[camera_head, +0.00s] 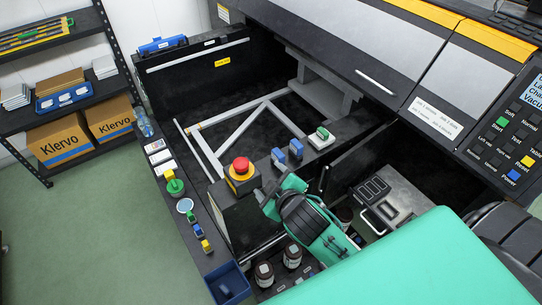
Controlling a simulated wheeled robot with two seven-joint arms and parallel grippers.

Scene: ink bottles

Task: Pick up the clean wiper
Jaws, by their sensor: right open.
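I cannot tell for sure which thing is the clean wiper. Small blue blocks (296,150) and a white block with a green top (321,138) sit on the dark ledge in the middle. A small blue tray (228,283) at the bottom holds a blue piece. My right arm, green with a dark wrist, comes in from the lower right. My right gripper (272,205) is open near the machine's front, below the blue blocks; its fingers are mostly hidden by the wrist. My left gripper is out of view.
A red stop button (241,165) on a yellow base stands close to my right wrist. Brown bottles (264,272) stand below it. A shelf with cardboard boxes (63,141) is at the left, with free green floor before it. A control panel (512,135) is at the right.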

